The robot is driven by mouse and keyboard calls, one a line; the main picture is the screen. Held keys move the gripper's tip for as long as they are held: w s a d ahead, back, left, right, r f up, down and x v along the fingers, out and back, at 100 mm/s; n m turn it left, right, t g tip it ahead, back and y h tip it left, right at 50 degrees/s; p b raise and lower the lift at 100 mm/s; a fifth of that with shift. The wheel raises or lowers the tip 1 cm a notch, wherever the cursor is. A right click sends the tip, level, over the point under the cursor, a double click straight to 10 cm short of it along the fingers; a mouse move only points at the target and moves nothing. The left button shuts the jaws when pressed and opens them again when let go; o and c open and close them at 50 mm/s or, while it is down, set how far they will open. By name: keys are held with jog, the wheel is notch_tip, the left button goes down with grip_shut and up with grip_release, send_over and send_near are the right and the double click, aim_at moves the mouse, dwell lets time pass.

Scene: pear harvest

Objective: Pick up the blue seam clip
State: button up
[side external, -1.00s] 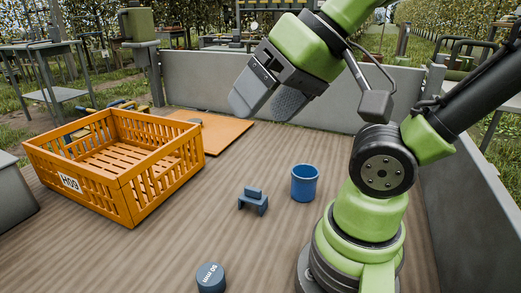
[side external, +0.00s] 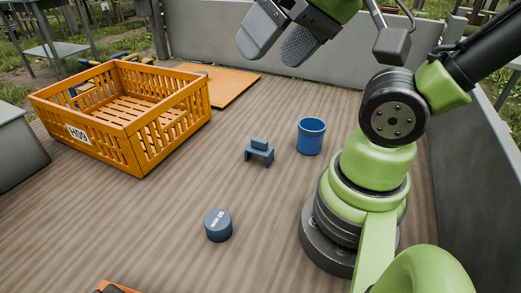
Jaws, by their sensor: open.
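The blue seam clip (side external: 259,152) stands on the wooden deck near the middle of the side external view. It is a small dark blue piece with two legs and a raised block on top. My gripper (side external: 268,52) is high at the top of the view, with its two grey fingers apart and nothing between them. It appears well above the deck, clear of the clip. The upper part of the gripper is cut off by the picture's top edge.
A blue cup (side external: 311,137) stands just right of the clip. A round dark blue weight (side external: 218,226) lies nearer the camera. An orange crate (side external: 143,130) stands at left, with an orange board (side external: 232,88) behind it. Grey walls (side external: 215,32) bound the deck.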

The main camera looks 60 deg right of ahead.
jog(key=shift+c, duration=0.5)
jog(key=shift+w, duration=0.1)
jog(key=n+g+h, duration=0.2)
jog(key=n+g, duration=0.2)
jog(key=g, duration=0.3)
send_over(259, 140)
jog(key=f, duration=2)
jog(key=shift+s+d, duration=0.2)
jog(key=shift+d, duration=0.1)
notch_tip(259, 140, down, 4)
jog(key=shift+f, duration=0.2)
jog(key=shift+w+a+f, duration=0.1)
jog(key=shift+f, duration=1.35)
jog(key=shift+w+a+f, duration=0.1)
jog(key=shift+f, duration=1.35)
jog(key=c, duration=1)
